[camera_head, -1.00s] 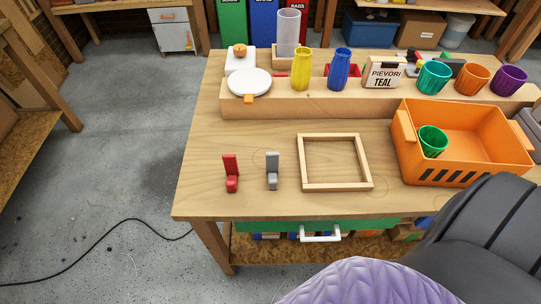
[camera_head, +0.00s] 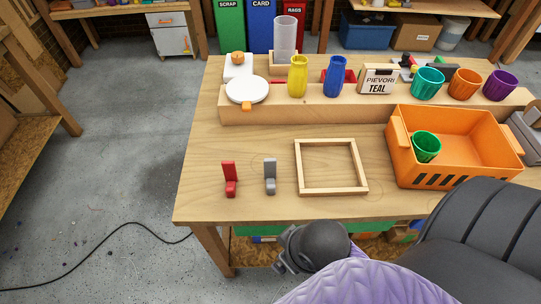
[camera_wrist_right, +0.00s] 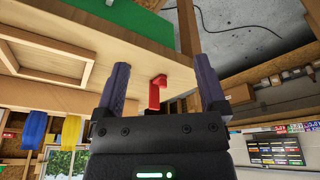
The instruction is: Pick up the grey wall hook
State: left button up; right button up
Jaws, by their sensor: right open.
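The grey wall hook (camera_head: 270,177) stands upright on the near left part of the wooden table, between a red hook (camera_head: 230,180) and a square wooden frame (camera_head: 331,190). My right gripper (camera_head: 284,260) is in front of the table's near edge, apart from the grey hook. In the right wrist view my right gripper (camera_wrist_right: 163,72) is open, with nothing between its fingers. The red hook (camera_wrist_right: 158,92) shows beyond the gap in that upside-down view. I cannot make out the grey hook there; the left-hand finger may hide it. My left gripper is not in view.
An orange crate (camera_head: 463,171) holding a green cup (camera_head: 426,147) stands right of the frame. Behind is a wooden riser (camera_head: 300,110) with vases, cups and a box. The table's near edge (camera_head: 230,220) lies close to the hooks. The tabletop around the hooks is clear.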

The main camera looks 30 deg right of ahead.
jog(key=n, duration=0.1)
jog(key=n+t+h, duration=0.7)
jog(key=n+t, duration=0.1)
jog(key=n, duration=1.9)
send_near(270, 163)
jog(key=w+d, duration=0.2)
jog(key=shift+t, duration=0.3)
jog(key=b+x, duration=0.1)
jog(key=x, duration=0.2)
jog(key=f+b+x, duration=0.1)
jog(key=b+x, duration=0.1)
jog(key=x, duration=0.1)
jog(key=b+x, duration=0.1)
jog(key=x, duration=0.2)
jog(key=shift+a+f+b, duration=0.2)
jog(key=shift+f+b, duration=0.2)
jog(key=shift+w+d, duration=0.1)
jog(key=shift+w, duration=0.15)
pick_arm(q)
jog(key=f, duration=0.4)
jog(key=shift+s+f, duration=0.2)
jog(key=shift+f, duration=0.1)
pick_arm(e)
jog(key=shift+r, duration=0.1)
grip_shut()
